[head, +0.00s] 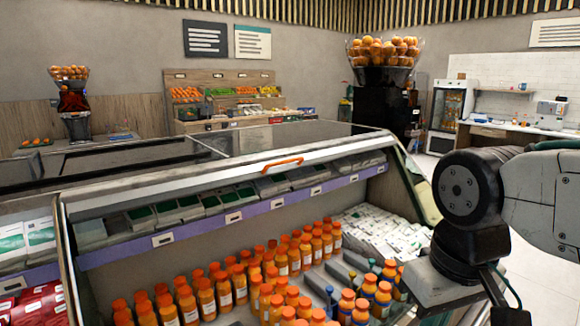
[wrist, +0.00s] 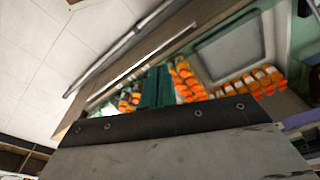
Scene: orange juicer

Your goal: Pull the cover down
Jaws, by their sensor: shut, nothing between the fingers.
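The display case's cover is a clear glass panel (head: 225,178) with a pale frame, raised along the top of the case. An orange handle (head: 283,164) sits on its upper part. The front of the case below it stands open. My gripper (head: 430,288) is at the lower right of the head view, over the case's right end, well apart from the handle. It is shut and empty; its fingertips are hard to make out. In the wrist view a grey plate with a dark bolted edge (wrist: 170,122) fills the bottom. The handle is not visible there.
Several orange juice bottles (head: 290,258) stand in rows inside the case, below a purple-edged shelf (head: 215,222) of trays. White packages (head: 372,230) lie at the case's right. A juicer (head: 382,85) stands behind. Floor (head: 525,245) shows clear on the right.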

